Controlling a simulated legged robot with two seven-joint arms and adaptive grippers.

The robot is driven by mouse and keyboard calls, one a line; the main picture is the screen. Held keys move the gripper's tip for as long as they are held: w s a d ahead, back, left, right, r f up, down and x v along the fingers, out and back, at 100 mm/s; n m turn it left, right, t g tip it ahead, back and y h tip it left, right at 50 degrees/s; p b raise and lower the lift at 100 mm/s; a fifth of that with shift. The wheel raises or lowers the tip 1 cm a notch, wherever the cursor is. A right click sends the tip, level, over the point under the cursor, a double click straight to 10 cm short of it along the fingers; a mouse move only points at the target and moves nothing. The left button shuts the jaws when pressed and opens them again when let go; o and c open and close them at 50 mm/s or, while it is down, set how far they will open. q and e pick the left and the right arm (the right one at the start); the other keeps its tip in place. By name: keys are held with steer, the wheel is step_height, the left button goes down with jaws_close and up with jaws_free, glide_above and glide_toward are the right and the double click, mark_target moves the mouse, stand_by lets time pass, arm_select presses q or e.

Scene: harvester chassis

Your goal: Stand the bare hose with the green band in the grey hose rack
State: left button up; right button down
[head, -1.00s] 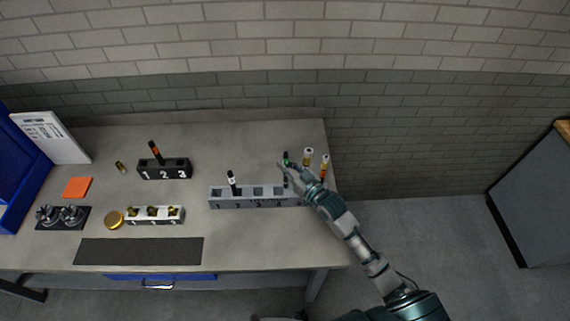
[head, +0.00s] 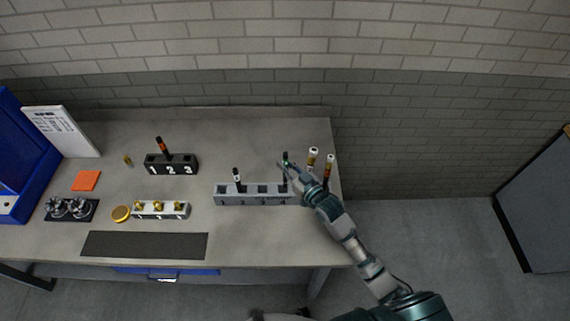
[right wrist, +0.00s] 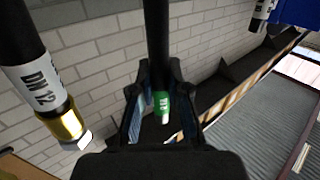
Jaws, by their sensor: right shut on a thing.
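The bare hose with the green band (right wrist: 161,103) is black and thin. It stands roughly upright between the fingers of my right gripper (right wrist: 155,100), which is shut on it. In the head view the same hose (head: 285,157) shows above my right gripper (head: 288,168), over the right part of the grey hose rack (head: 228,197). I cannot tell whether its lower end is inside a slot or just above it. Another black hose with a white band (head: 237,175) stands in a left slot of the rack. My left gripper is not in view.
Two hoses with brass-coloured fittings (head: 312,158) (head: 329,165) stand close right of my gripper; one marked DN 12 (right wrist: 40,90) is near in the wrist view. A black numbered block (head: 172,168), a white fittings block (head: 160,213) and a dark mat (head: 145,245) lie left.

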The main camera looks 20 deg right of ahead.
steer(key=shift+d, duration=0.2)
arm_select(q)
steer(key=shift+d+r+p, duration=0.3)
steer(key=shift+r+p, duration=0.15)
arm_select(e)
steer(key=shift+a, duration=1.25)
steer(key=shift+d, duration=0.1)
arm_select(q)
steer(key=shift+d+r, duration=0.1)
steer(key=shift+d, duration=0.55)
arm_select(e)
steer(key=shift+d, duration=0.15)
